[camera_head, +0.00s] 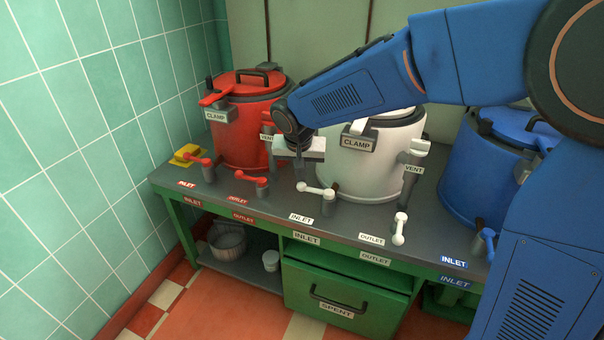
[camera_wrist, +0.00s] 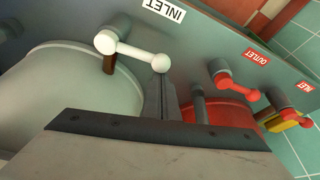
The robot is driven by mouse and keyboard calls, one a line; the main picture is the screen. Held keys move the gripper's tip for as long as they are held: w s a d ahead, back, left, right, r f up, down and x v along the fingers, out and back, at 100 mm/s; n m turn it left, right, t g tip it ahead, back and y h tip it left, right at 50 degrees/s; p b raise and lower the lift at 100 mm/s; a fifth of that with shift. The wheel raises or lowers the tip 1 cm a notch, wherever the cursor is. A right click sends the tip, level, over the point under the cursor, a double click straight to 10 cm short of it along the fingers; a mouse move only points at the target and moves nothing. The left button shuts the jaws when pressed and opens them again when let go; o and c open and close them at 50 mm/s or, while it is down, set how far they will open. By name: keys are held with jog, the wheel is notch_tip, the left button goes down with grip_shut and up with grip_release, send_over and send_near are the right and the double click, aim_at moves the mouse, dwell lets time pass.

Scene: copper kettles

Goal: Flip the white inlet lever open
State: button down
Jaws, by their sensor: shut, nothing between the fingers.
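The white inlet lever (camera_head: 315,190) is on the counter in front of the white kettle (camera_head: 352,170). In the head view its arm points left from a grey post, roughly along the counter's front edge. The wrist view shows the lever (camera_wrist: 132,49) with a round white knob at each end. My gripper (camera_head: 299,172) is shut and empty, pointing down above and behind the lever's left knob. In the wrist view my gripper's fingers (camera_wrist: 161,97) sit close to that knob; I cannot tell whether they touch.
The red kettle (camera_head: 247,128) stands left, with red levers (camera_head: 249,180) before it. The white outlet lever (camera_head: 399,229) is to the right, below the vent post (camera_head: 411,176). The blue kettle (camera_head: 487,170) is far right. A yellow object (camera_head: 186,153) lies at the counter's left end.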

jog(key=shift+s, duration=0.1)
jog(key=shift+s+a+n+y, duration=0.2)
jog(key=shift+s+n, duration=0.15)
jog(key=shift+n, duration=0.2)
jog(key=shift+s+a+n+y, duration=0.1)
jog(key=shift+s+n+y, duration=0.1)
jog(key=shift+s+n, duration=0.25)
jog(key=s+d+n+g+y, duration=0.2)
jog(key=s+d+n+y, duration=0.1)
jog(key=s+n, duration=0.7)
jog(key=shift+d+n, duration=0.55)
jog(key=shift+n, duration=0.05)
jog(key=shift+s, duration=0.15)
notch_tip(320, 180, up, 10)
jog(key=shift+a, duration=0.25)
dwell(0.7)
